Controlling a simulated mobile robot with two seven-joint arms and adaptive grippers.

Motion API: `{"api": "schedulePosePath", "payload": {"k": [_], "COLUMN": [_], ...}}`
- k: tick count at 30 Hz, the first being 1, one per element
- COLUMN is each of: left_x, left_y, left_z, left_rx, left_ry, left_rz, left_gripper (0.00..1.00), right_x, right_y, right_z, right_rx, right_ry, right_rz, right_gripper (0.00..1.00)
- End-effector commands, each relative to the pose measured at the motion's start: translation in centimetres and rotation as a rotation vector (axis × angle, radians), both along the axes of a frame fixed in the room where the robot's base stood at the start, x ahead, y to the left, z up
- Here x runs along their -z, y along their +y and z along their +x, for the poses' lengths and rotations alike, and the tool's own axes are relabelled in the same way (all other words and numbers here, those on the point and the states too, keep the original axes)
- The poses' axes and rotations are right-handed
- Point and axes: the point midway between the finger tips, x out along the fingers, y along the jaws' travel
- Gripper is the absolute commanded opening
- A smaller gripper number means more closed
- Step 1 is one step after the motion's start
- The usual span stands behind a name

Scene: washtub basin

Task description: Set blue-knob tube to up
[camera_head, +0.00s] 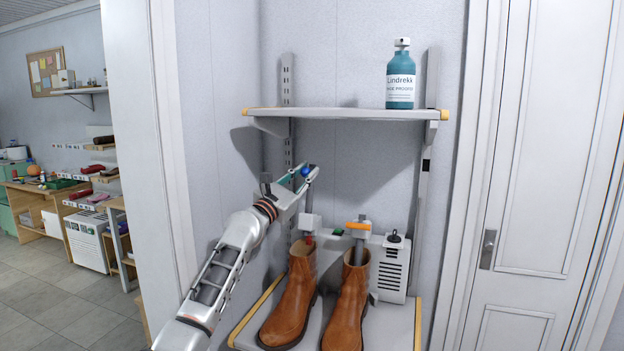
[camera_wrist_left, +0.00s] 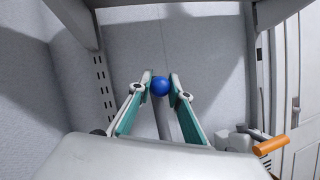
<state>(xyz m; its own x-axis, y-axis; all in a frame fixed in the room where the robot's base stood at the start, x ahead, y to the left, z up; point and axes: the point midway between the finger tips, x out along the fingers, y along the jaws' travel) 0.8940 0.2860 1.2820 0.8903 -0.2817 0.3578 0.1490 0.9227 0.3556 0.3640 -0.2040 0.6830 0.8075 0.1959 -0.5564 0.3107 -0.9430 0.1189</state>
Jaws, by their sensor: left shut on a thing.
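The blue knob (camera_head: 305,171) sits between the fingertips of my left gripper (camera_head: 302,177), below the upper shelf. The grey tube (camera_head: 308,202) under the knob stands upright out of a light block (camera_head: 309,222) above the left brown boot (camera_head: 293,297). In the left wrist view the blue knob (camera_wrist_left: 160,86) is between the two fingertips, and the tube (camera_wrist_left: 162,118) runs down below it. My left gripper is shut on the knob. My right gripper is not in view.
An orange handle (camera_head: 357,226) is on a second, lower tube above the right boot (camera_head: 345,300). A white vented box (camera_head: 392,270) with a black knob stands on the right. The upper shelf (camera_head: 345,113) holds a teal bottle (camera_head: 400,80).

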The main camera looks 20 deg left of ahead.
Motion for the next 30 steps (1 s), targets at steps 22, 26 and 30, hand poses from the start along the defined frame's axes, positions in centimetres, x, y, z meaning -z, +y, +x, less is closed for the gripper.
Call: {"api": "schedulePosePath", "payload": {"k": [22, 26, 30], "left_x": [-0.2, 0.0, 0.5], "left_y": [0.1, 0.3, 0.7], "left_z": [0.0, -0.2, -1.3], "left_rx": [0.001, 0.001, -0.001], "left_ry": [-0.001, 0.000, 0.000], "left_rz": [0.000, 0.001, 0.003], "left_gripper": [0.36, 0.36, 0.36], "right_x": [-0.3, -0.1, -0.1], "right_y": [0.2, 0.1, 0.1], "right_z": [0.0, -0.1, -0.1], "right_rx": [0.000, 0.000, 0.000], "right_ry": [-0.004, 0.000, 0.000], "right_rz": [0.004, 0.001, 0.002], "right_gripper": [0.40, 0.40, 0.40]}}
